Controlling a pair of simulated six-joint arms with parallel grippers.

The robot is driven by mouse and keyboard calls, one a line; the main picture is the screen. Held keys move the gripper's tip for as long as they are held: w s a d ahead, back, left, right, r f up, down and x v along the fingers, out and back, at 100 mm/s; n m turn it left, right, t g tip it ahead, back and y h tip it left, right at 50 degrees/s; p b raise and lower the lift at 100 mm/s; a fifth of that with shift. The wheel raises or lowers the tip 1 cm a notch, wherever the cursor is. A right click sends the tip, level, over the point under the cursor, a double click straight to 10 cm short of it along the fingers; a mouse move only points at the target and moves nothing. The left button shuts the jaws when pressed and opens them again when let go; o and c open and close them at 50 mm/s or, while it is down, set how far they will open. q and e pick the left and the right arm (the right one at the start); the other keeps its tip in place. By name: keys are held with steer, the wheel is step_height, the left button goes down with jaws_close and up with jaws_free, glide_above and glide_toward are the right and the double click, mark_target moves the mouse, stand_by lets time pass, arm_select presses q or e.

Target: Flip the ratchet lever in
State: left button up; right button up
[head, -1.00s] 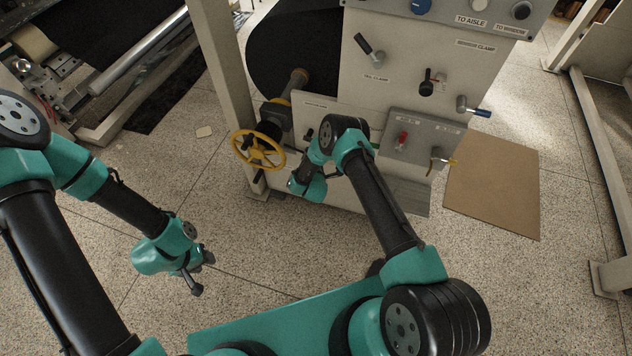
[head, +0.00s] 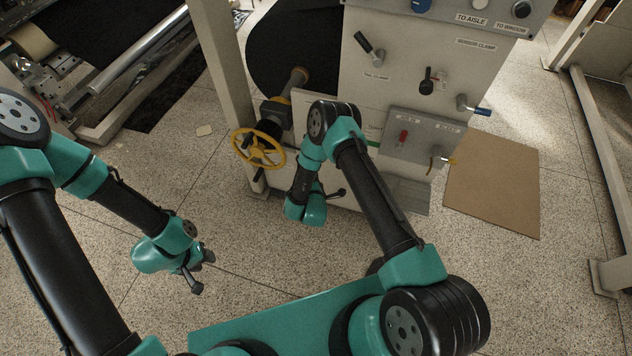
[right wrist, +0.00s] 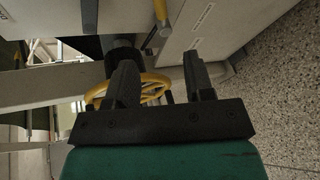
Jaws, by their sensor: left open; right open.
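I cannot pick out the ratchet lever for certain in either view. In the head view, a yellow handwheel (head: 258,148) sits on a dark gearbox (head: 274,112) at the left side of the white machine cabinet. In the right wrist view the handwheel (right wrist: 152,84) shows behind the fingers, below a dark round hub (right wrist: 122,50). A bar with a yellow end (right wrist: 160,10) shows above. My right gripper (right wrist: 160,68) is open with nothing between its fingers, in front of the cabinet's lower panel. My left gripper (head: 200,272) is open and empty above the floor, away from the machine.
A brown mat (head: 494,186) lies on the floor.

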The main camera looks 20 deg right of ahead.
steer(key=s+d+r+m+g+y, duration=0.2)
steer(key=s+r+m+g+y, duration=0.25)
steer(key=s+m, duration=0.4)
steer(key=s+d+r+m+g+y, duration=0.1)
steer(key=s+r+m+g+y, duration=0.35)
steer(key=s+m, duration=0.45)
steer(key=w+d+f+m+t, duration=0.2)
steer(key=w+d+f+t, duration=0.1)
steer(key=w+f+t, duration=0.1)
steer(key=w+d+f+m+t+y, duration=0.1)
steer(key=w+d+f+m+t, duration=0.1)
steer(key=w, duration=0.5)
steer(key=w+d+f+m+t+y, duration=0.1)
steer(key=w+d+f+t, duration=0.3)
steer(key=f, duration=0.4)
steer(key=shift+w+d+f+m+t, duration=0.15)
steer(key=shift+w+m+t, duration=0.25)
steer(key=shift+t, duration=0.2)
steer(key=shift+w+d+f+m+t, duration=0.1)
steer(key=shift+w+m+t, duration=0.15)
steer(key=shift+w+t, duration=0.25)
